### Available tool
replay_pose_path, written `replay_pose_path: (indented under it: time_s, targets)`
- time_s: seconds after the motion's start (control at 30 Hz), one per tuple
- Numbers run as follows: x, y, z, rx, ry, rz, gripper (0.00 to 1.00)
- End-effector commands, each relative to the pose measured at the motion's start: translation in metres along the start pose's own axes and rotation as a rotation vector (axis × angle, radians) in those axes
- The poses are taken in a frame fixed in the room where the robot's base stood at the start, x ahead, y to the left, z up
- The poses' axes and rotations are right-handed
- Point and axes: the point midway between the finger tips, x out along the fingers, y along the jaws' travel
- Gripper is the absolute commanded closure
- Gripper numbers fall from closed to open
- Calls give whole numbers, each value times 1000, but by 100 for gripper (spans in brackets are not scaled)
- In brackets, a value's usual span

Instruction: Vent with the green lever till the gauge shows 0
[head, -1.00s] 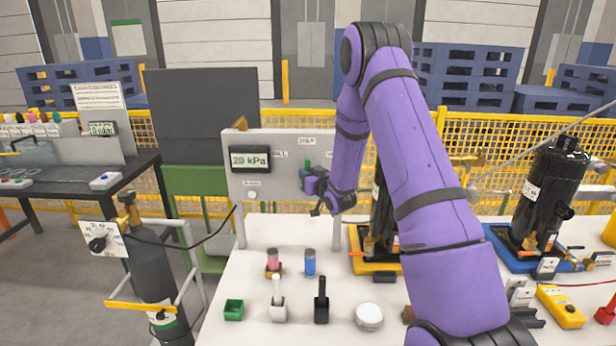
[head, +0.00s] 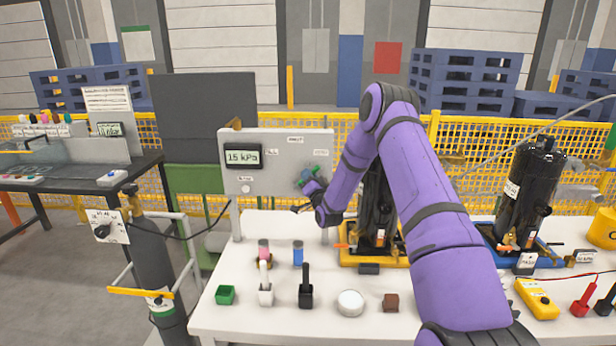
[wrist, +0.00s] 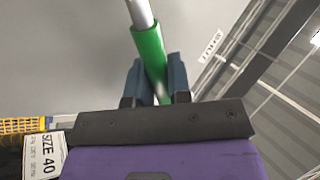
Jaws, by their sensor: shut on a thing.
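The gauge (head: 243,156) on the grey panel (head: 285,140) reads 15 kPa in the head view. The green lever (wrist: 149,55) shows large in the wrist view, a green grip on a grey metal rod. My gripper (wrist: 160,85) has its two dark fingers on either side of the green grip and is shut on it. In the head view my gripper (head: 312,186) is at the panel's lower right, and the lever is mostly hidden there by the gripper.
Below the panel, the white table holds small vials, a green box (head: 225,294), a round white tin (head: 350,303) and a brown block (head: 391,302). A black compressor (head: 530,190) stands to the right. A gas cylinder (head: 152,255) stands at the left.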

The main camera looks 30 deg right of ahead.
Motion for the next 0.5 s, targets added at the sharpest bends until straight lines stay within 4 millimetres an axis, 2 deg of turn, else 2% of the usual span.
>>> replay_pose_path:
  time_s: [0.5]
  targets:
    - [-6,8,1,94,61,3,100]
